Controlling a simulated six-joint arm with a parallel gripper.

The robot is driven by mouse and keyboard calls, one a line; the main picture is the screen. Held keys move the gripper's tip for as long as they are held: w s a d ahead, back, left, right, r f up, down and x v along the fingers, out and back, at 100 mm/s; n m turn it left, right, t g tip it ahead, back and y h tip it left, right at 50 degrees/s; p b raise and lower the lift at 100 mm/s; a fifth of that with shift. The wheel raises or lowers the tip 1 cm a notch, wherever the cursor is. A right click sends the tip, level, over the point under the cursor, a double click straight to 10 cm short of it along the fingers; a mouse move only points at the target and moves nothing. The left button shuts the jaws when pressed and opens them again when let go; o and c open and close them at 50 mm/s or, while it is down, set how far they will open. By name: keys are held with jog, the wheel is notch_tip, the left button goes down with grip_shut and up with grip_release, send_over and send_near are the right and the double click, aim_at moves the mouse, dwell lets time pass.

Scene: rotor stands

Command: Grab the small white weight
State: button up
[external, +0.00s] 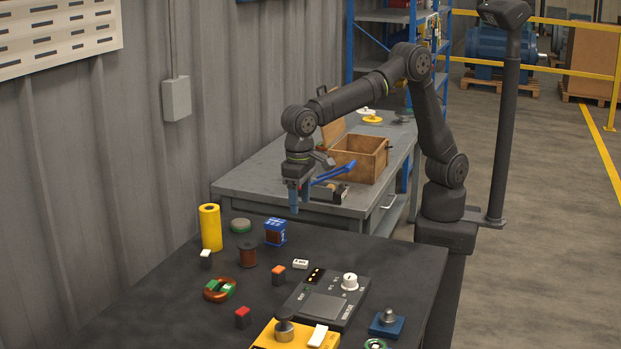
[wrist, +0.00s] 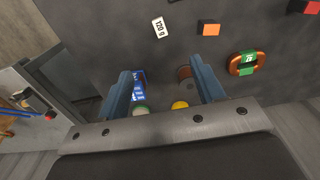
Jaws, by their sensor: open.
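The small white weight (external: 300,264) lies on the dark table in the external view, between the blue-and-white box and the black control unit. In the wrist view the white weight (wrist: 159,27) shows a "120 g" label and lies at the top, beyond the fingertips. My gripper (external: 299,203) is open and empty, pointing down above the far part of the table. In the wrist view my gripper's fingers (wrist: 162,68) stand wide apart, with only bare table between their tips. The weight is apart from both fingers.
The blue box (external: 276,232) and brown spool (external: 248,253) stand near the weight. An orange-topped block (external: 278,275), the control unit (external: 329,298), a copper ring (external: 221,289) and a yellow cylinder (external: 210,228) are around it. A grey bench (external: 255,182) stands behind.

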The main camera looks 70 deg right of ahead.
aim_at(300, 263)
jog(key=f+n, duration=0.8)
jog(key=n, duration=0.1)
jog(key=f+n, duration=0.9)
jog(key=n, duration=0.1)
jog(key=shift+a+f, duration=0.2)
jog(key=shift+f, duration=0.1)
jog(key=c, duration=1.1)
jog(key=shift+r, duration=0.2)
